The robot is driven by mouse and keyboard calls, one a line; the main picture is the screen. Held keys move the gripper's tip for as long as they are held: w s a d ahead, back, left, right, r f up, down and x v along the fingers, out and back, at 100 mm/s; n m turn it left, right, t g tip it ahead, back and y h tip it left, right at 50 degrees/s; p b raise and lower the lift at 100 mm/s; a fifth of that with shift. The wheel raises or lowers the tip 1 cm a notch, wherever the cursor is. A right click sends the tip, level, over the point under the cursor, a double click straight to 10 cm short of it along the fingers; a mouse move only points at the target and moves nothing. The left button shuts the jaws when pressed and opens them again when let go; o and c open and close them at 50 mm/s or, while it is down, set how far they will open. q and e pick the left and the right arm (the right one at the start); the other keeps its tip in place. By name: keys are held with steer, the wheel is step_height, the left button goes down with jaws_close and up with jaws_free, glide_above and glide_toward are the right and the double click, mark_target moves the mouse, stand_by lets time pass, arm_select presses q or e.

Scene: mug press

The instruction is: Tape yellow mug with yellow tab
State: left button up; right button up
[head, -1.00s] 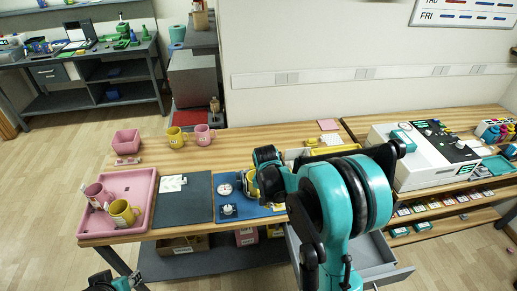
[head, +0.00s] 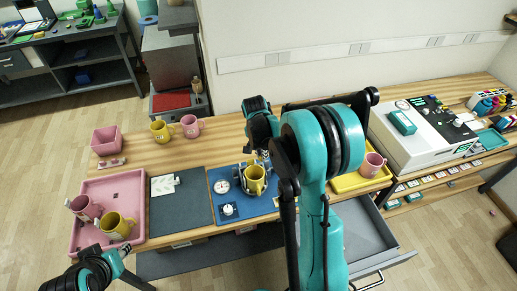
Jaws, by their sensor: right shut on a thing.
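A yellow mug (head: 255,183) stands upright at the blue mat (head: 225,186), beside white round fittings (head: 222,187). My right gripper (head: 256,170) is around this mug and shut on it; the arm hides part of the area to the right. Another yellow mug (head: 117,227) is in the pink tray (head: 121,188), and one more (head: 159,131) stands at the back of the table. My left gripper (head: 117,254) is at the lower left, near the tray's front edge; its jaw state is unclear. I cannot make out a yellow tab for certain.
Pink mugs stand in the pink tray (head: 82,208), at the back (head: 191,126) and in the yellow tray (head: 373,166). A pink bin (head: 106,140) and dark mat (head: 174,205) are at left. An open grey drawer (head: 365,240) juts out front right. A white machine (head: 425,140) stands right.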

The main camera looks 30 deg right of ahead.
steer(key=shift+s+f+b, duration=0.3)
steer(key=shift+f+b, duration=0.1)
steer(key=shift+f, duration=0.1)
steer(key=f, duration=0.1)
steer(key=f+b, duration=0.1)
steer(key=shift+w+f+b, duration=0.2)
steer(key=shift+f+b, duration=0.5)
steer(key=shift+f, duration=0.25)
steer(key=shift+s, duration=0.1)
steer(key=shift+f+b, duration=0.45)
stand_by(1.0)
steer(key=o, duration=0.7)
steer(key=shift+o, duration=0.2)
steer(key=shift+r, duration=0.1)
step_height(320, 180, up, 12)
steer(key=a, duration=0.1)
steer(key=shift+s+a, duration=0.35)
